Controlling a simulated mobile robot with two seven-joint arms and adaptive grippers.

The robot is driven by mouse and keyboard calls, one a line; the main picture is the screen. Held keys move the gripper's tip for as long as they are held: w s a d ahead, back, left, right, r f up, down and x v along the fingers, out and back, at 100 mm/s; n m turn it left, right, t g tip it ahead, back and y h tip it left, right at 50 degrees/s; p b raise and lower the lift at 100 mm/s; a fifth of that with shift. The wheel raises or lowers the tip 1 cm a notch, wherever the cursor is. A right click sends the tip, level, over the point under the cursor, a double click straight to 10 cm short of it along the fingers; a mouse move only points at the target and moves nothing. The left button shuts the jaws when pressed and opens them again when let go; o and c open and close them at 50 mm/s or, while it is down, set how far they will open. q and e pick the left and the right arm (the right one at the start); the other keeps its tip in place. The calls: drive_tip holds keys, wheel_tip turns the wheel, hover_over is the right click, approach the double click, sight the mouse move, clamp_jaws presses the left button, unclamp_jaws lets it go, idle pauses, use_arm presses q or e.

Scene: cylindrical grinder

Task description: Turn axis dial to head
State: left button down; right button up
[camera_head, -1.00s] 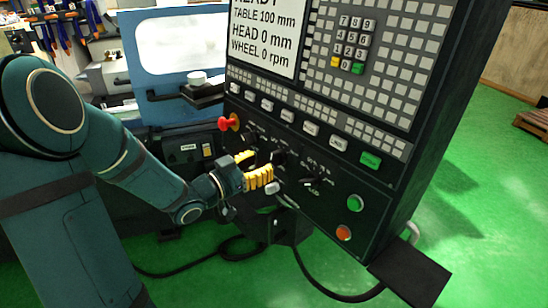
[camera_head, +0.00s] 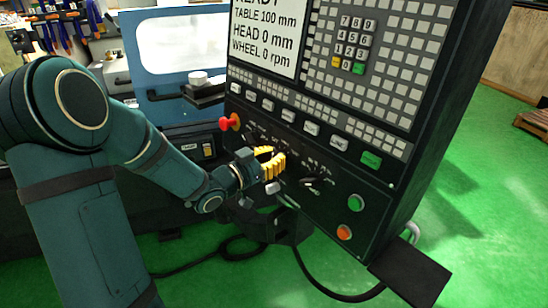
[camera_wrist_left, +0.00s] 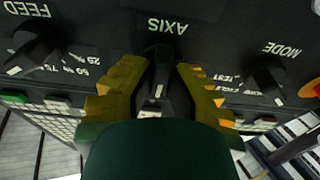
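The axis dial (camera_wrist_left: 157,72) is a dark knob with a white mark, under the upside-down AXIS label in the left wrist view. My left gripper (camera_wrist_left: 160,85) has its yellow fingers apart, one on each side of this dial. A dark gap shows between the dial and each finger, so I see no clear contact. In the head view the left gripper (camera_head: 271,160) is at the control panel (camera_head: 330,140) and its fingers hide most of the dial. The dial's position labels are not readable. My right gripper is not in view.
The feed dial (camera_wrist_left: 35,50) and the mode dial (camera_wrist_left: 265,82) flank the axis dial. A red emergency knob (camera_head: 230,122), a green button (camera_head: 356,203) and an orange-red button (camera_head: 344,232) are also on the panel. The screen (camera_head: 268,35) reads HEAD 0 mm.

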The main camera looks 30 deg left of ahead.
use_arm(q)
drive_tip(key=shift+f+m+b, duration=0.1)
drive_tip(key=shift+m+b, duration=0.6)
drive_tip(key=shift+b, duration=0.2)
drive_tip(key=m+h+b, duration=0.1)
drive_tip(key=m+b, duration=0.3)
drive_tip(key=shift+d+g, duration=0.15)
drive_tip(key=shift+g, duration=0.15)
drive_tip(key=shift+m+g+h+b, duration=0.35)
drive_tip(key=shift+m+b, duration=1)
drive_tip(key=shift+m, duration=0.55)
drive_tip(key=c, duration=0.9)
unclamp_jaws()
drive_tip(key=shift+d, duration=0.1)
drive_tip(key=shift+c, duration=0.2)
drive_tip(key=v, duration=1.2)
